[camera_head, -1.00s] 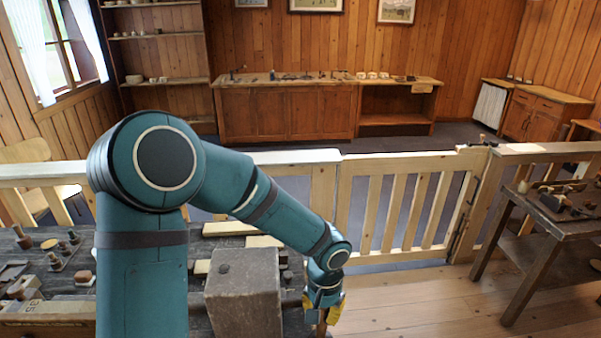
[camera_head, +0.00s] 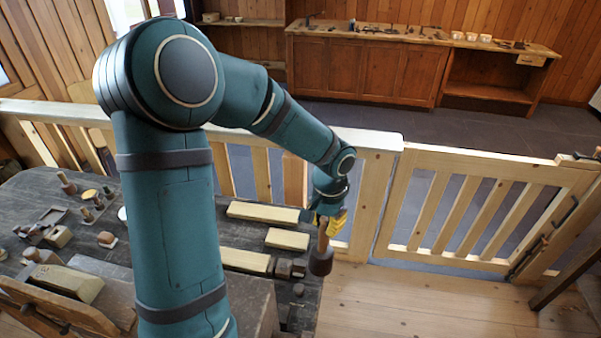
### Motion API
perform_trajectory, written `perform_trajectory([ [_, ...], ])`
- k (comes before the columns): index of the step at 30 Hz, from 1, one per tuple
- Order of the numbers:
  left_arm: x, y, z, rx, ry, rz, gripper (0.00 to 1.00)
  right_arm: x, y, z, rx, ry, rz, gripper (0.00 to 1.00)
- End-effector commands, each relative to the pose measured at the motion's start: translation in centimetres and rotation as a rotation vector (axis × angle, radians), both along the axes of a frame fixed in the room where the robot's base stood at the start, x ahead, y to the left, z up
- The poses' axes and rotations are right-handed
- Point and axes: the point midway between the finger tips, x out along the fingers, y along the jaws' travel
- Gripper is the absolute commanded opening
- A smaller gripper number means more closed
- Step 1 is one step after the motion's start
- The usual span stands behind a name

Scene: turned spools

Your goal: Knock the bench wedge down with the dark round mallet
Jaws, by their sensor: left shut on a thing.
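My left gripper (camera_head: 330,222) has yellow fingers and is shut on the wooden handle of the mallet. The dark round mallet (camera_head: 321,262) hangs head down below the fingers, by the right edge of the workbench (camera_head: 262,237). Small dark blocks (camera_head: 284,268) lie on the bench just left of the mallet head, apart from it in the picture. I cannot tell which piece is the bench wedge; my arm hides part of the bench. My right gripper is not in view.
Pale wooden bars (camera_head: 269,212) lie on the bench near the gripper. Turned pieces and tools (camera_head: 88,212) crowd its left side. A wooden railing (camera_head: 370,190) with a gate (camera_head: 470,215) stands behind. Plank floor (camera_head: 400,300) to the right is clear.

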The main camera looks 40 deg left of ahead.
Motion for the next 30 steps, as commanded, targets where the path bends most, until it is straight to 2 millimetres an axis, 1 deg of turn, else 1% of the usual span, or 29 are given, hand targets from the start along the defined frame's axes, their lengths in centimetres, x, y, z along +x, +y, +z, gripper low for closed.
perform_trajectory([
  [1,-0.3,1.6,2.5,0.001,-0.004,0.000,0.00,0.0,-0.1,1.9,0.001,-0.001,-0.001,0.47],
  [3,-0.9,3.3,4.2,-0.002,-0.005,-0.016,0.00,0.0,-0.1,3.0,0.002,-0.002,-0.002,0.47],
  [6,-1.5,5.1,5.9,-0.008,-0.007,-0.034,0.00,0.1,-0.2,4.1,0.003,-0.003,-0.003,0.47],
  [10,-2.0,6.2,6.9,-0.013,-0.009,-0.048,0.00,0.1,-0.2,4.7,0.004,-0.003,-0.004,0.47],
  [13,-2.1,6.5,6.8,-0.013,-0.009,-0.053,0.00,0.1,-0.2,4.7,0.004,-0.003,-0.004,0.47],
  [17,-2.1,6.5,6.2,-0.014,-0.007,-0.054,0.00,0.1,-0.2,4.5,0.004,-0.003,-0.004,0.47],
  [26,-2.1,6.4,3.6,-0.014,-0.007,-0.054,0.00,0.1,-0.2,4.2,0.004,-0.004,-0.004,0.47],
  [27,-2.1,6.4,3.0,-0.013,-0.010,-0.053,0.00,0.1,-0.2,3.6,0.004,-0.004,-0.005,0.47],
  [30,-2.1,6.4,1.9,-0.013,-0.010,-0.053,0.00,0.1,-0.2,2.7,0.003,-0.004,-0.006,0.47],
])
